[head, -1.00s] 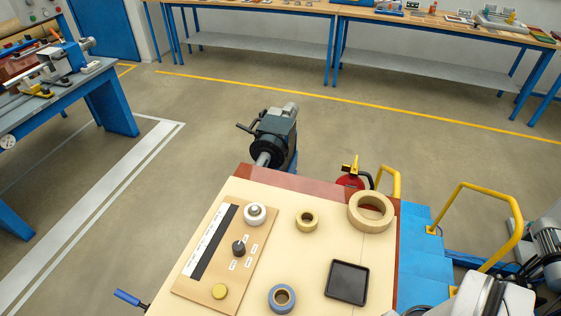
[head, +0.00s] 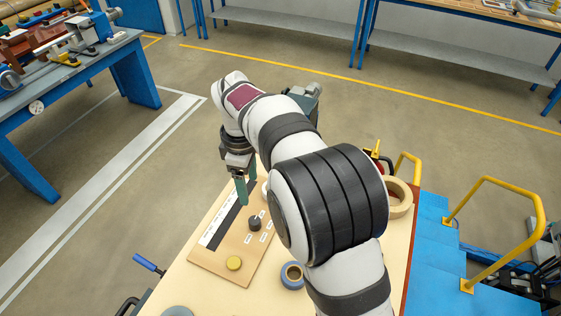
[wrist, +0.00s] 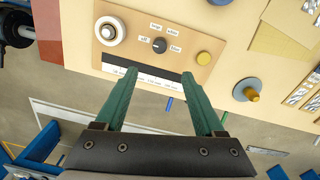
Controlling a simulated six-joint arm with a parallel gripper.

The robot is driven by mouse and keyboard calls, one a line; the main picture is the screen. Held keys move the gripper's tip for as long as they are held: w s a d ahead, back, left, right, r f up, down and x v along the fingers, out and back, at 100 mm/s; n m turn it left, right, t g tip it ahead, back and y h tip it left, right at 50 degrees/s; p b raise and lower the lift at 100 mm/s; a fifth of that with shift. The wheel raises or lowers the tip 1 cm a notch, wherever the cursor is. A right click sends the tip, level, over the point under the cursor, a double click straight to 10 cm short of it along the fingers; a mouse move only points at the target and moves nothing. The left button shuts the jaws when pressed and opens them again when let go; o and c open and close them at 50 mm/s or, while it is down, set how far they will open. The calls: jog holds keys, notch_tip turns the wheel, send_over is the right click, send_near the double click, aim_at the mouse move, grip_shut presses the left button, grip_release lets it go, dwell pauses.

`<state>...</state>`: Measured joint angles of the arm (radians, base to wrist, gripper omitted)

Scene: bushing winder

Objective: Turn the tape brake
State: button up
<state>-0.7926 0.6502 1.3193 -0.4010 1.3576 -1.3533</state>
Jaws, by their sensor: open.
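A dark round knob (head: 255,223), with small white labels around it, stands on a tan panel board (head: 212,262) on the table; I take it for the tape brake. The knob also shows in the wrist view (wrist: 159,45), beyond my fingertips. A white round part (wrist: 110,30) and a yellow button (wrist: 203,58) sit on either side of it. My gripper (head: 242,198) is above the board's dark and white strip, fingers pointing down. In the wrist view its green fingers (wrist: 159,73) are apart with nothing between them. The knob's setting is too small to read.
A blue tape ring (head: 293,275) lies to the right of the board, and a large tan ring (head: 400,198) lies at the far right. A grey disc with a yellow peg (wrist: 247,90) shows in the wrist view. My arm hides the table's middle.

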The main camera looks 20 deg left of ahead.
aim_at(254, 220)
jog(key=f, duration=1.5)
jog(key=shift+w+f, duration=0.2)
jog(key=shift+f, duration=0.05)
jog(key=shift+c, duration=0.3)
grip_shut()
